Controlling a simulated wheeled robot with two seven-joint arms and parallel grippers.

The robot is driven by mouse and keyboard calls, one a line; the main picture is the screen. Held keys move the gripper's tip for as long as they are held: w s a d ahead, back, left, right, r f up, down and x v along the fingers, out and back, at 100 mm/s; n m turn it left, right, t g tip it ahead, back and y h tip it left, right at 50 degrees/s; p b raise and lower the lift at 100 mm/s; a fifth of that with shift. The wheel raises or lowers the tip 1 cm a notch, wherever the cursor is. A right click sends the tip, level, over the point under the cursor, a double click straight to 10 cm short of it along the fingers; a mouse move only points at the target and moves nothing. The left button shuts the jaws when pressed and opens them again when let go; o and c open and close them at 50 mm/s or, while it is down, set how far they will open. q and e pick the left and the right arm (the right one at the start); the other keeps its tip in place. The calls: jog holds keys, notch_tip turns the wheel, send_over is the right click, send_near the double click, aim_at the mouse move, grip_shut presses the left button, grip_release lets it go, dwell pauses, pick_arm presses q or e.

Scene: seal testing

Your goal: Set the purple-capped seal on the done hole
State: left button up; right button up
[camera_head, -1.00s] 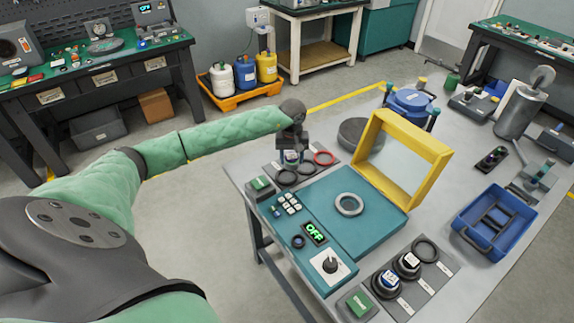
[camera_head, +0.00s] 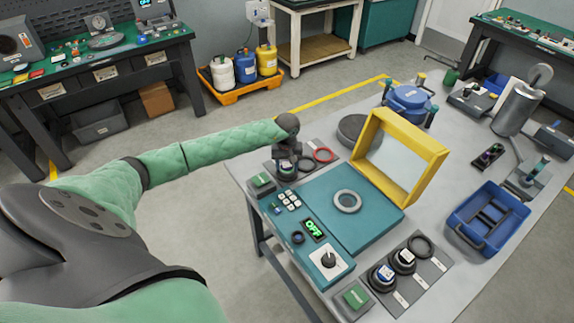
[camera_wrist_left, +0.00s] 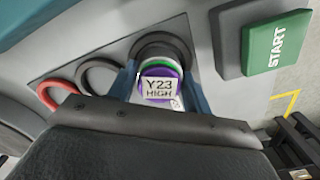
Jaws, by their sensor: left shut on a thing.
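The purple-capped seal (camera_wrist_left: 160,84), labelled "Y23 HIGH", is between the fingers of my left gripper (camera_wrist_left: 160,95) in the left wrist view. My left gripper (camera_head: 288,165) is shut on it in the head view, low over the nearest place of the rear ring strip, beside the START button. A dark ring (camera_wrist_left: 165,52) shows around the far side of the seal; I cannot tell whether the seal rests in it or is just above. The seal is mostly hidden in the head view. I cannot read which hole is marked done. My right gripper is out of view.
The green START button (camera_wrist_left: 276,43) is close beside the seal. A black ring (camera_wrist_left: 98,76) and a red ring (camera_wrist_left: 60,95) lie along the strip. A teal tester (camera_head: 370,222) with a yellow frame (camera_head: 371,170) stands alongside. Two capped seals (camera_head: 382,277) sit on the front strip.

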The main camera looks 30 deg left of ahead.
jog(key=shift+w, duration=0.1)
pick_arm(q)
jog(key=o, duration=1.3)
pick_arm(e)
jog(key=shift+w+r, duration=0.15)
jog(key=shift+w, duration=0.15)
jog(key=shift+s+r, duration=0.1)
